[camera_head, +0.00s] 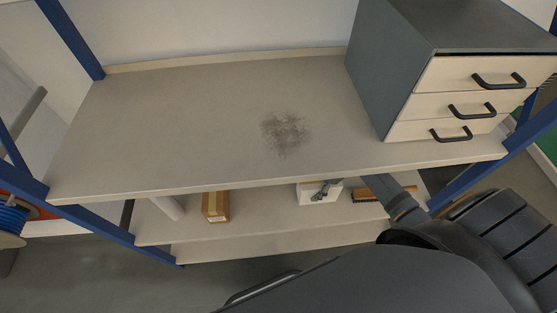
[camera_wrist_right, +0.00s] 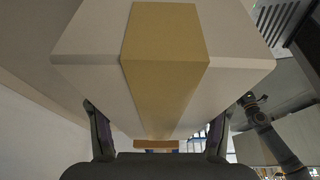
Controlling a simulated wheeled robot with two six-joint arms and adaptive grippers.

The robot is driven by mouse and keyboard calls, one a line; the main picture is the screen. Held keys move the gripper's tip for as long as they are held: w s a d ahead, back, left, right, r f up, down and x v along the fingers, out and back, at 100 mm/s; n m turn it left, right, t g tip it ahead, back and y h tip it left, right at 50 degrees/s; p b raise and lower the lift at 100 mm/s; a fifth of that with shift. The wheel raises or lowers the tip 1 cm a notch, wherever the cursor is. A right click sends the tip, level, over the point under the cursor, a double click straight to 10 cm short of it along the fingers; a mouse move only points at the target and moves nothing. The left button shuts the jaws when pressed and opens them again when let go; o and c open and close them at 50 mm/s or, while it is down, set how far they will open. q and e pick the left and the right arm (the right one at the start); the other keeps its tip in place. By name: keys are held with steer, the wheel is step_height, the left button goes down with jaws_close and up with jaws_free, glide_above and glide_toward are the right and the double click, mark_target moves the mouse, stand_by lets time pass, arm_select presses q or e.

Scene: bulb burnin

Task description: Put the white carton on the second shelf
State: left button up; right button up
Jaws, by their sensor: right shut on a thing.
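In the right wrist view, a large white carton (camera_wrist_right: 95,45) with a tan tape strip (camera_wrist_right: 165,50) fills the upper middle. My right gripper (camera_wrist_right: 158,125) is shut on the carton, with one dark finger on each side. My left gripper is not in view.
A grey drawer cabinet (camera_head: 385,70) stands on the top shelf. Blue posts (camera_head: 70,40) frame the unit.

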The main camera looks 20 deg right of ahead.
steer(key=shift+w, duration=0.25)
steer(key=shift+w+d, duration=0.1)
steer(key=w+a, duration=0.1)
steer(key=a, duration=0.3)
steer(key=w+a, duration=0.1)
steer(key=a, duration=0.3)
steer(key=w+a, duration=0.1)
steer(key=a, duration=0.4)
steer(key=shift+w+r+p, duration=0.1)
steer(key=shift+w+p, duration=0.15)
steer(key=shift+p, duration=0.05)
steer(key=a, duration=0.2)
steer(key=w+a, duration=0.1)
steer(key=a, duration=0.1)
steer(key=shift+w+a, duration=0.2)
steer(key=shift+a, duration=0.2)
steer(key=shift+s+d+f, duration=0.1)
steer(key=shift+d+f, duration=0.05)
steer(key=shift+f, duration=0.5)
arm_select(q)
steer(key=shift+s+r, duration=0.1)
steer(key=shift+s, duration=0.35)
arm_select(e)
steer(key=shift+d+f, duration=0.1)
steer(key=shift+f, duration=0.05)
